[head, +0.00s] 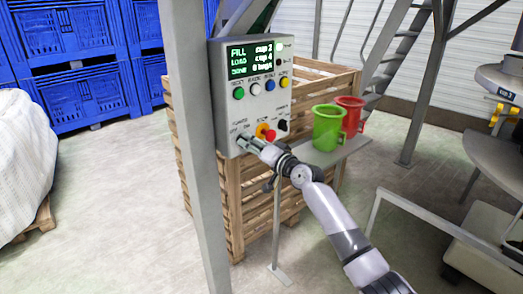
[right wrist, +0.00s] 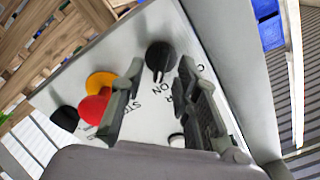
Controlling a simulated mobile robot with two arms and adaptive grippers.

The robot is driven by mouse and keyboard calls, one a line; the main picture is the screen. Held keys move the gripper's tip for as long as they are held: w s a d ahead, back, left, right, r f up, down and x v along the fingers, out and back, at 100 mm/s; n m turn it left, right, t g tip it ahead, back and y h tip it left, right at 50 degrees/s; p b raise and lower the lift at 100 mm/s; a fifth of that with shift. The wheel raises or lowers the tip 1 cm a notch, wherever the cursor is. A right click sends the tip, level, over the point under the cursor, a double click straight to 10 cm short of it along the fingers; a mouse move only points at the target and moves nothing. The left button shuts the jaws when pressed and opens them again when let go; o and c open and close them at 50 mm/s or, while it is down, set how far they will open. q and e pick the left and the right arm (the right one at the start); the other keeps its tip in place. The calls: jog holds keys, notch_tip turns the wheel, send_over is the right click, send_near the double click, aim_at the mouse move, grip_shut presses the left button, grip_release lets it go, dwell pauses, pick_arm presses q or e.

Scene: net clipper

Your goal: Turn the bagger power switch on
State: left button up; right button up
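The grey control panel (head: 262,90) faces me with a lit green-text display. Its power switch is the black knob (right wrist: 160,56) at the panel's lower left, seen in the right wrist view. The knob's ridge points roughly toward the "ON" lettering; its exact angle is hard to tell. In the head view the knob is largely hidden by my right gripper (head: 248,142). The right gripper's two fingers are apart, one on each side of the knob, with a visible gap to it. My left gripper is not in view.
A red stop button (head: 270,135) on a yellow base and another black knob (head: 283,125) sit right of the switch. Green (head: 328,128) and red (head: 350,112) jugs stand on a shelf. A grey post (head: 190,130) rises just left of the panel.

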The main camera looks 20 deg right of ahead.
jog(key=v, duration=1.1)
jog(key=shift+s, duration=0.3)
jog(key=shift+d, duration=0.1)
